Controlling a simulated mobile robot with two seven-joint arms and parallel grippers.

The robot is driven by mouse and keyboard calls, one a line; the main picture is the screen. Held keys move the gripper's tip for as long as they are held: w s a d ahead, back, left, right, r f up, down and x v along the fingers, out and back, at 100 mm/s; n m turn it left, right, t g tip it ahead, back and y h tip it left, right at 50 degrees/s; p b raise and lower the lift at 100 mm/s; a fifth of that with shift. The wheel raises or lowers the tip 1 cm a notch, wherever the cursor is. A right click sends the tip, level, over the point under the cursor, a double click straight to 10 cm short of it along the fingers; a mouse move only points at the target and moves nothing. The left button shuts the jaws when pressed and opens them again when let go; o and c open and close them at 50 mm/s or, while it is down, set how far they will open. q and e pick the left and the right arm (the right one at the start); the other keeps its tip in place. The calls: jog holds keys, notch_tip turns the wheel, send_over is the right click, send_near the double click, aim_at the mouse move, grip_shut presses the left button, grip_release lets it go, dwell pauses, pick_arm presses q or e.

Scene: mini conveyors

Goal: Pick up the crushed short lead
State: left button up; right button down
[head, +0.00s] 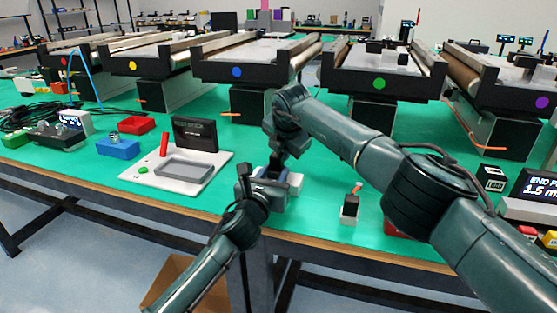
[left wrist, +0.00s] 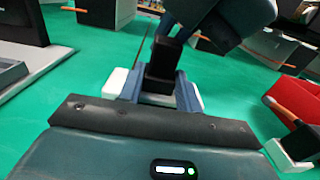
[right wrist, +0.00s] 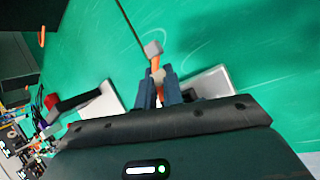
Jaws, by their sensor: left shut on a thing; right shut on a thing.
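My right gripper (head: 277,172) is low over the green table in the middle. In the right wrist view its fingers are shut on a short orange lead (right wrist: 155,63) with grey ends, which sticks out past the fingertips. My left gripper (head: 264,190) is right beside and just below the right one. In the left wrist view its fingers are shut around a black block (left wrist: 162,58), with white parts showing on both sides behind the fingers. The right gripper's body hangs just above this block. Whether the lead touches the block is hidden.
A black-and-white block (head: 349,208) with an orange lead stands to the right, near a red container (left wrist: 297,100). A white board (head: 205,182) with a grey tray and black screen lies left. Blue (head: 118,148) and red bins are farther left. Conveyors (head: 245,70) line the back.

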pick_arm(q)
jog(key=shift+f, duration=0.5)
pick_arm(e)
jog(key=shift+r, duration=0.1)
notch_tip(320, 180, up, 10)
jog(key=shift+f, duration=0.15)
pick_arm(q)
jog(key=shift+a, duration=0.1)
jog(key=o, duration=0.9)
jog(key=shift+c, duration=0.2)
jog(key=o, duration=0.4)
jog(key=shift+r, duration=0.2)
jog(key=shift+r, duration=0.1)
